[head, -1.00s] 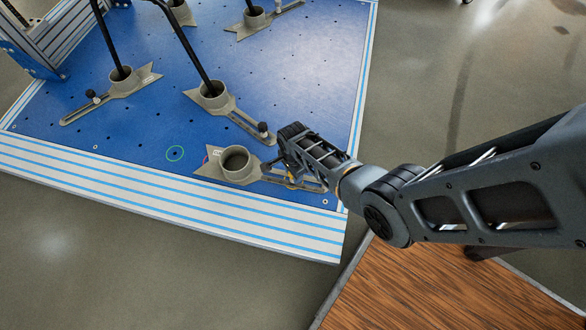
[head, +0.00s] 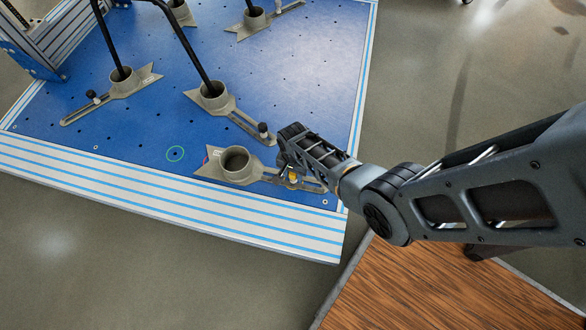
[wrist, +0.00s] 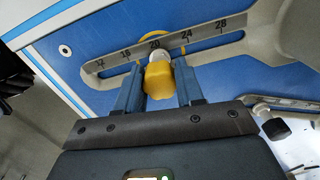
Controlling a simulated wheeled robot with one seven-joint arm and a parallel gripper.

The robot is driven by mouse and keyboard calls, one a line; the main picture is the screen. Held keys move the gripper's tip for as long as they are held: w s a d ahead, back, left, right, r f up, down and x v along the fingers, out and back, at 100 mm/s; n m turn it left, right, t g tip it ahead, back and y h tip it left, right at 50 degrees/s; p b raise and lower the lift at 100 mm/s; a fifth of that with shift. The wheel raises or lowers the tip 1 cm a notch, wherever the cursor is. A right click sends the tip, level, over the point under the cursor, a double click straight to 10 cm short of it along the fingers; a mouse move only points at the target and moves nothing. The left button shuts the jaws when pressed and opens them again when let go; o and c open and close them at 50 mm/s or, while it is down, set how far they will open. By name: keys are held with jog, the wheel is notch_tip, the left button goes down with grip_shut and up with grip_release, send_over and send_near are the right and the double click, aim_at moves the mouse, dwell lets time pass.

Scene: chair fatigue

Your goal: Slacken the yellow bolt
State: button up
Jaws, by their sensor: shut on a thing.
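The yellow bolt (wrist: 158,80) stands in the slot of a grey slotted clamp (wrist: 110,77), near the scale mark 20. My gripper (wrist: 159,88) is shut on the bolt's yellow head, with one finger on each side. In the head view the bolt (head: 293,177) shows as a small yellow spot below my gripper (head: 287,168). The clamp (head: 215,168) lies on the blue board near its front right corner. Its round cup is empty. My gripper partly hides the clamp's slotted arm.
The blue board (head: 290,85) has striped front edges. Similar clamps with black rods (head: 212,98) stand behind and to the left, one with a black knob (head: 263,130) close to my gripper. A wooden surface (head: 420,285) lies at front right.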

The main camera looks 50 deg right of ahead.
jog(key=shift+n, duration=0.8)
jog(key=n, duration=0.3)
jog(key=shift+n, duration=0.5)
jog(key=n, duration=0.4)
jog(key=o, duration=1)
jog(key=shift+o, duration=0.2)
